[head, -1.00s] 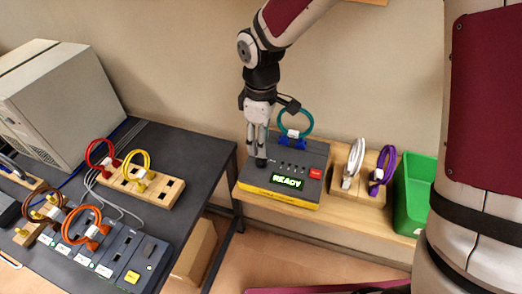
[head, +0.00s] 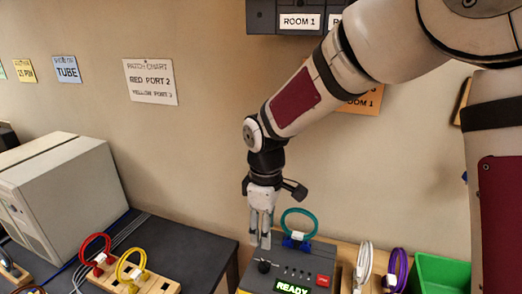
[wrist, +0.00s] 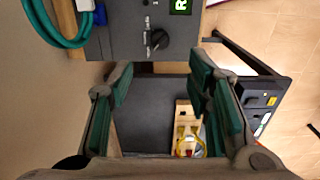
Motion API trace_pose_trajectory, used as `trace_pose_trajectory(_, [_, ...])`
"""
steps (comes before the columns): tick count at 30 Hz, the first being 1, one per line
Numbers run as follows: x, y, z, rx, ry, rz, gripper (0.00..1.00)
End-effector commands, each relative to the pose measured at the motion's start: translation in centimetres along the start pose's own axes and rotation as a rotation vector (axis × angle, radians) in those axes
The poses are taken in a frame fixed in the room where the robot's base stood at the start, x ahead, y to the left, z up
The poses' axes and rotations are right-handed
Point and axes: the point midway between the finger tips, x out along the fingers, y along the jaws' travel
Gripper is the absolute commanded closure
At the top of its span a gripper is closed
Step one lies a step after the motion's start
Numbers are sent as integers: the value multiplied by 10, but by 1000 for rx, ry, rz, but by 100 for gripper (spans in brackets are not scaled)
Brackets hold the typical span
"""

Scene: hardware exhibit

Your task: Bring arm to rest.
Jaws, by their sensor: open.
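My gripper (head: 261,230) hangs pointing down, beside the left edge of the grey tester box, and is empty. In the wrist view my gripper (wrist: 165,100) shows its green-padded fingers spread apart with nothing between them. The tester box (head: 255,283) has a black knob, a red button and a lit green display reading READY. A teal cable loop (head: 298,213) stands at its back in a blue connector. The box also shows in the wrist view (wrist: 125,38), with the teal cable (wrist: 50,28) at upper left.
A dark table (head: 205,245) at left bears a beige computer case (head: 65,195), and red and yellow cables (head: 130,270) in a wooden block. White (head: 363,265) and purple (head: 397,270) cables and a green bin (head: 440,272) stand right of the tester. A patch chart (head: 150,82) hangs on the wall.

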Motion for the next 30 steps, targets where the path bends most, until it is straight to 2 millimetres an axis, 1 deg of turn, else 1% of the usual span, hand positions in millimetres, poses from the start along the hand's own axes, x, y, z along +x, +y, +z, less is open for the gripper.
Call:
trace_pose_trajectory(5, [-39, 0, 33, 137, 6, 73, 54])
trace_pose_trajectory(8, [-66, -6, 60, 256, 19, 123, 54])
trace_pose_trajectory(12, [-101, -18, 98, 432, 55, 188, 54])
trace_pose_trajectory(14, [-113, -26, 114, 508, 76, 212, 54])
trace_pose_trajectory(18, [-138, -46, 150, 685, 137, 258, 54])
trace_pose_trajectory(24, [-160, -82, 194, 932, 255, 299, 54])
trace_pose_trajectory(27, [-165, -99, 211, 1038, 316, 306, 54])
trace_pose_trajectory(30, [-167, -112, 223, 1121, 371, 305, 54])
